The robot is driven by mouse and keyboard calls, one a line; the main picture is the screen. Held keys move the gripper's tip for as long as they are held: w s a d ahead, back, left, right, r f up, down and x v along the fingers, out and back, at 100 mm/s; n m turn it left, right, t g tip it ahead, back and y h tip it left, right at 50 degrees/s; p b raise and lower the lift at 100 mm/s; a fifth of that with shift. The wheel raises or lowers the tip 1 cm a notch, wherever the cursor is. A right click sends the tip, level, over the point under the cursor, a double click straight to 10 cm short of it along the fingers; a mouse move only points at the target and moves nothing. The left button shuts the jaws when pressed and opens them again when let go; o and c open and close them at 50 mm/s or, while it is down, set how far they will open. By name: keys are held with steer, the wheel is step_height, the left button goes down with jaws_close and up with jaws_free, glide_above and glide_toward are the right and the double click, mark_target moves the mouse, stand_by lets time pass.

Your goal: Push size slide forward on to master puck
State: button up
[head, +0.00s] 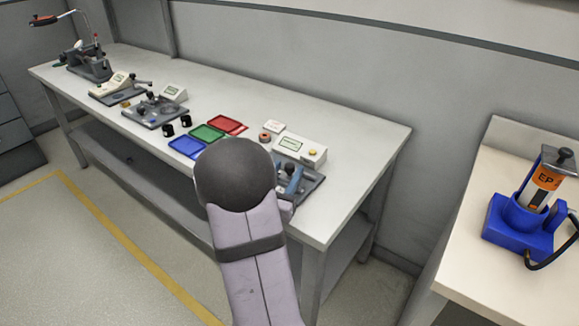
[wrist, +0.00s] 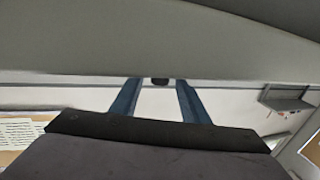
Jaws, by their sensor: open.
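In the head view my gripper (head: 291,186) is low over the dark base plate (head: 312,190) of the nearest station, largely hidden behind my arm. A white box with a green display (head: 302,150) stands at the back of that plate. I cannot make out the size slide or the master puck clearly; my arm covers part of the station.
Blue (head: 187,147), green (head: 207,132) and red (head: 228,124) trays lie left of the station. A small round orange-and-dark piece (head: 265,137) is behind my arm. Other instruments stand farther left. A blue device (head: 515,222) is on a separate table. The bench's right end is clear.

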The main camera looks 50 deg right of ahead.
mark_target(283, 164)
steer(key=shift+x, duration=1.35)
jaws_close()
steer(key=shift+w, duration=1.2)
jaws_free()
steer(key=shift+s, duration=0.1)
steer(key=shift+a, duration=0.1)
steer(key=shift+v, duration=3.65)
